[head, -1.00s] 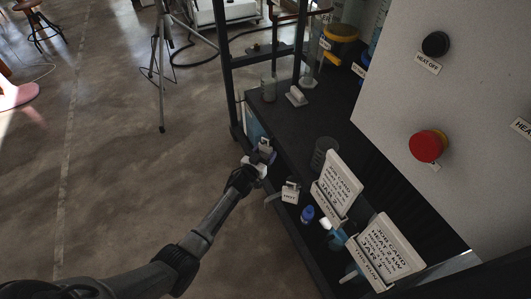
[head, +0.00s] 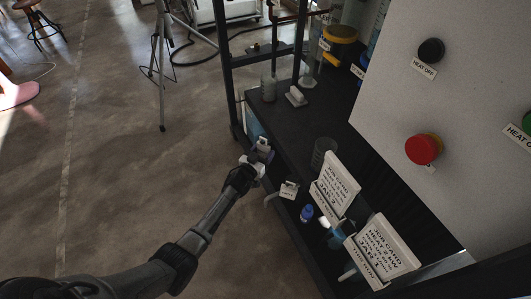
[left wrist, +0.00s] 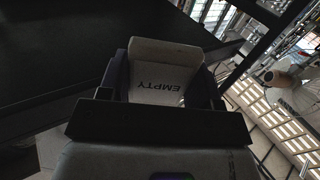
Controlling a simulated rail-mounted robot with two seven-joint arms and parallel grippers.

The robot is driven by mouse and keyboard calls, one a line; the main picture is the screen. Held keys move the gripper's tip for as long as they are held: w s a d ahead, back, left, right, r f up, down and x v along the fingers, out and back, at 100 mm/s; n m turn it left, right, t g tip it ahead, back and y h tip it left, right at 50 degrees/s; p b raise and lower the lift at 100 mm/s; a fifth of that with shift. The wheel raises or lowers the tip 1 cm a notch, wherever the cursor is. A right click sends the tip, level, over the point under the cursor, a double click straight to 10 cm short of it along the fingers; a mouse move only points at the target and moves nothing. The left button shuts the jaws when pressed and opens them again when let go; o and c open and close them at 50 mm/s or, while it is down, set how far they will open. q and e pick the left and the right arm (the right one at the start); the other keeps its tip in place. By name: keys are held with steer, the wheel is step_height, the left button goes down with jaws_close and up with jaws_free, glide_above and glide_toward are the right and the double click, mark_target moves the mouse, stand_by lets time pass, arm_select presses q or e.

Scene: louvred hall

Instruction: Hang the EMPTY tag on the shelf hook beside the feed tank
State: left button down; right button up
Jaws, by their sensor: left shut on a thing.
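My left gripper (head: 262,153) is shut on the white EMPTY tag (left wrist: 160,84), which lies between its two dark fingers in the left wrist view. In the head view the tag (head: 263,142) is a small pale piece at the fingertips, by the left edge of the dark bench. A yellow-banded vessel (head: 339,42) with a label stands at the back of the bench, but I cannot tell whether it is the feed tank. I cannot make out the shelf hook. My right gripper is not in view.
A small white labelled piece (head: 289,190), a blue-capped bottle (head: 306,213) and two job cards (head: 339,182) stand along the bench front. A grey panel with a red button (head: 423,149) rises at right. The bench (head: 293,125) is clear in its middle; open floor lies left.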

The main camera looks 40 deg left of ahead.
arm_select(q)
steer(key=s+a+p, duration=0.3)
steer(key=s+p, duration=0.1)
steer(key=s, duration=0.3)
steer(key=shift+a, duration=0.4)
steer(key=shift+s+f, duration=0.1)
